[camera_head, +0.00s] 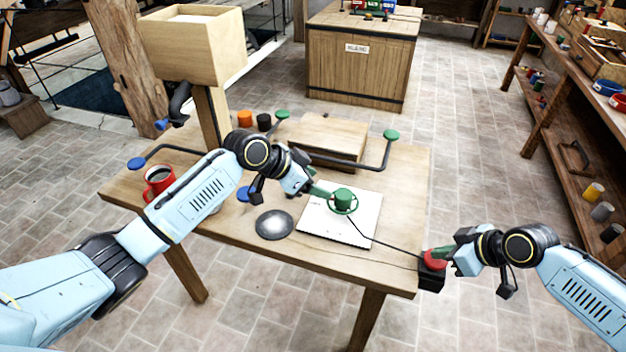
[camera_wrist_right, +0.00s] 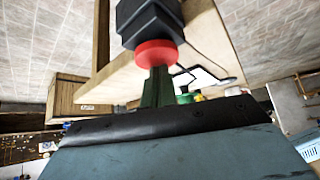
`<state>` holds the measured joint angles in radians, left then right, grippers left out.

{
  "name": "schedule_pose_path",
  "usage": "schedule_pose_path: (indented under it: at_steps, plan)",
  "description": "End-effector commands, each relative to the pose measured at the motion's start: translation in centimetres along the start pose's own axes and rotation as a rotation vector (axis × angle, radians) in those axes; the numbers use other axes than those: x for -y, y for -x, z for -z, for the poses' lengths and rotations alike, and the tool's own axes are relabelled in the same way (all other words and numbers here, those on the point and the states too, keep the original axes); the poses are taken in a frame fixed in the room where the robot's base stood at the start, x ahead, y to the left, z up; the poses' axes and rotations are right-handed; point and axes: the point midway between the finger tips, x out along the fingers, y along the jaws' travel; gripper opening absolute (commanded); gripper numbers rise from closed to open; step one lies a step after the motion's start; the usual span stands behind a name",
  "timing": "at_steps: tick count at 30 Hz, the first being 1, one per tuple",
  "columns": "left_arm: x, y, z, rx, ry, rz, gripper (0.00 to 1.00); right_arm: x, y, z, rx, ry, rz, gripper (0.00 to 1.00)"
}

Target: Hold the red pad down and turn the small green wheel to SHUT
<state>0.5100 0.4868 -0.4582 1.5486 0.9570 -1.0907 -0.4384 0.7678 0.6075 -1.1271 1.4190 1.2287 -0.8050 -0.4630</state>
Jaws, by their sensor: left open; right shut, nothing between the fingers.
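The red pad (camera_head: 434,258) sits on a black box (camera_head: 430,281) at the table's right front corner. My right gripper (camera_head: 445,254) is shut and empty, its green fingertips at the pad. In the right wrist view the red pad (camera_wrist_right: 155,53) is right at the tips of the closed fingers (camera_wrist_right: 157,76) and looks touched by them. The small green wheel (camera_head: 343,200) stands on a white plate (camera_head: 366,228). My left gripper (camera_head: 325,193) is open, its fingertips at the wheel's left side. Whether they touch it I cannot tell. No SHUT mark is readable.
The wooden table (camera_head: 300,262) also bears a red mug (camera_head: 159,181), a grey disc (camera_head: 274,224), a wooden block (camera_head: 328,138) and dark cranked bars with green and blue knobs. A hopper box (camera_head: 195,45) rises at the back left. A cable runs from the plate to the black box.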

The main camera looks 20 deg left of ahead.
Motion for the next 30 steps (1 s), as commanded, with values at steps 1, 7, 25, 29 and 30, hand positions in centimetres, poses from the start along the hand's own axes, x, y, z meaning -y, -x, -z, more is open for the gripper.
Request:
schedule_pose_path:
  at_steps: [1, 7, 25, 29, 30]
  plan:
    - [0.0, 0.1, 0.0, 0.001, 0.000, 0.000, 0.64, 0.0, -0.1, -0.1, 0.002, 0.000, 0.001, 0.00]
    - [0.0, 0.2, 0.0, 0.001, 0.001, -0.001, 0.64, 0.0, -0.1, -0.1, 0.002, 0.000, 0.001, 0.00]
    - [0.0, 3.3, 3.1, 0.000, 0.000, 0.000, 0.64, 0.1, 3.9, 3.0, 0.000, 0.000, 0.001, 0.00]
    - [0.0, 4.3, 4.1, 0.000, 0.000, 0.000, 0.64, 0.1, 5.1, 3.9, 0.000, 0.000, 0.001, 0.00]
    - [0.0, 4.5, 4.3, 0.000, 0.000, 0.000, 0.64, 0.0, 5.4, 4.1, 0.000, 0.000, 0.001, 0.00]
